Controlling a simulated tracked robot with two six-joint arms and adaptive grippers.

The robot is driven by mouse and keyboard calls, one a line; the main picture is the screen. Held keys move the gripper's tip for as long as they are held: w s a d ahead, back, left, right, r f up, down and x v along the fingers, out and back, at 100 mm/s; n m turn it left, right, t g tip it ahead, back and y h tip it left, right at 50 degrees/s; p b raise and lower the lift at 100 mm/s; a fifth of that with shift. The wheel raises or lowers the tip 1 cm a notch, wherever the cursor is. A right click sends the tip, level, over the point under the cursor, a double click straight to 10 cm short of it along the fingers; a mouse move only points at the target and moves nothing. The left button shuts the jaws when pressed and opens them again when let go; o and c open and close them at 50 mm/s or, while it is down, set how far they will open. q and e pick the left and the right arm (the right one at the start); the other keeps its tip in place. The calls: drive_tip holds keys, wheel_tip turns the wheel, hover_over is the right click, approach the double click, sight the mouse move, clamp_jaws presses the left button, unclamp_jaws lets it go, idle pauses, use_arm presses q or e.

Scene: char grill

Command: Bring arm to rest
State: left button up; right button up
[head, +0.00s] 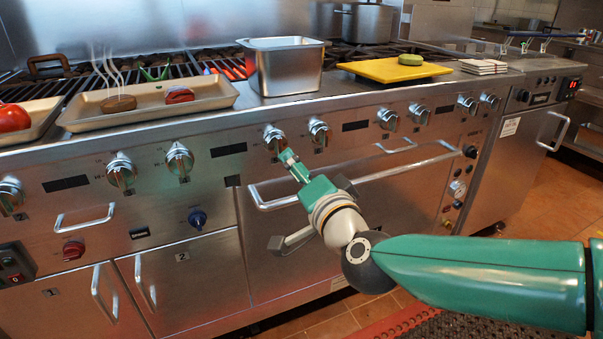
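My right arm comes in from the right with a green forearm. Its green gripper (287,156) points up and left at the front of the range (350,220). The fingertips are at the lower edge of a silver control knob (273,136) on the range's panel. I cannot tell whether they touch the knob or are apart from it, nor whether the fingers are open or shut. The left gripper is not in view.
A tray (80,124) holds a steaming patty (118,103) and a reddish piece (179,95). A steel pan (288,72) and a yellow board (380,71) with a green item (410,59) stand on the counter. An oven handle (400,168) juts out beside the gripper. Floor is clear at right.

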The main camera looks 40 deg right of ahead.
drive_tip(key=w+a+f+n+g+y, duration=0.1)
drive_tip(key=a+f+n+g, duration=0.15)
drive_tip(key=f, duration=0.95)
drive_tip(key=w+a+f+n+g+y, duration=0.1)
drive_tip(key=a+f+g+y, duration=0.15)
drive_tip(key=f, duration=0.85)
drive_tip(key=w+a+f+n+g+y, duration=0.1)
drive_tip(key=a+f+n+g, duration=0.15)
drive_tip(key=f, duration=0.95)
drive_tip(key=s+a+f+n+g+y, duration=0.2)
drive_tip(key=s+a+f+n+g, duration=0.15)
drive_tip(key=s+a+f, duration=0.45)
drive_tip(key=s+a+f+n+g+y, duration=0.3)
drive_tip(key=s+a+f+g, duration=0.15)
drive_tip(key=s+f, duration=0.65)
wheel_tip(320, 180, up, 35)
drive_tip(key=p, duration=3.5)
drive_tip(key=shift+s+r, duration=0.15)
drive_tip(key=shift+s, duration=0.1)
drive_tip(key=shift+g+h, duration=0.25)
